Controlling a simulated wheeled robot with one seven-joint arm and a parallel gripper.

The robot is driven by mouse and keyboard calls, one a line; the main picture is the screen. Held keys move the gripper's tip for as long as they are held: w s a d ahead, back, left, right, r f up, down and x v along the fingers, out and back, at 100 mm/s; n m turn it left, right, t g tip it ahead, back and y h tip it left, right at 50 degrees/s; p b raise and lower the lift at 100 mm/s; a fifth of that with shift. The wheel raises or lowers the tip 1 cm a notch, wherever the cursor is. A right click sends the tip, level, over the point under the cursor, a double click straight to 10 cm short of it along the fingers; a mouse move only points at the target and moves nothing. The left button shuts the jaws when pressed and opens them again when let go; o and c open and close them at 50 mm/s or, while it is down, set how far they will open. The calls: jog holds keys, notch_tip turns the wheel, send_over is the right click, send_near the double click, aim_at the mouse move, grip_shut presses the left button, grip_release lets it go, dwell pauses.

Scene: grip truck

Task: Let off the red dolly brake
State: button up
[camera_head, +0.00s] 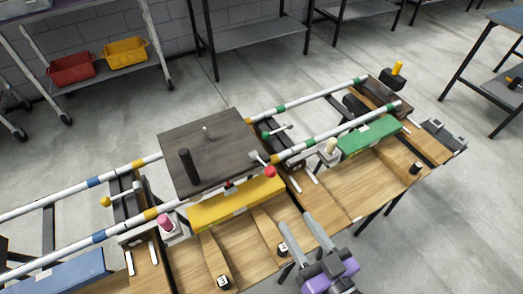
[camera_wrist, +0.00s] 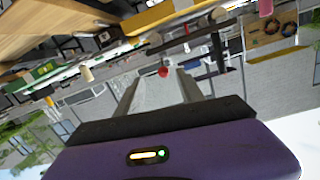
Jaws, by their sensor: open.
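The red ball knob (camera_head: 269,171) of the brake sits at the right front corner of the dark dolly platform (camera_head: 222,135), near a short metal lever (camera_head: 259,158). The dolly stands over the striped rails, with a yellow panel (camera_head: 235,203) along its front. My gripper (camera_head: 296,220) is open and empty, below and a little right of the red knob in the head view, and apart from it. In the wrist view, the red knob (camera_wrist: 163,71) shows just beyond the space between the open fingertips (camera_wrist: 158,82). Whether the brake is set cannot be told.
A yellow ball knob (camera_head: 104,201), a pink knob (camera_head: 164,222), a cream knob (camera_head: 331,145) and a green panel (camera_head: 370,137) line the rails. A wooden bench (camera_head: 335,190) with upright dividers lies in front.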

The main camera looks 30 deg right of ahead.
jog(key=t, duration=0.1)
send_near(261, 160)
jog(key=w, duration=0.3)
jog(key=shift+m, duration=0.3)
jog(key=w, duration=0.7)
jog(key=shift+w+d+r+p, duration=0.1)
jog(key=shift+d+r+p, duration=0.05)
jog(key=shift+d+p, duration=0.2)
grip_shut()
dwell(0.5)
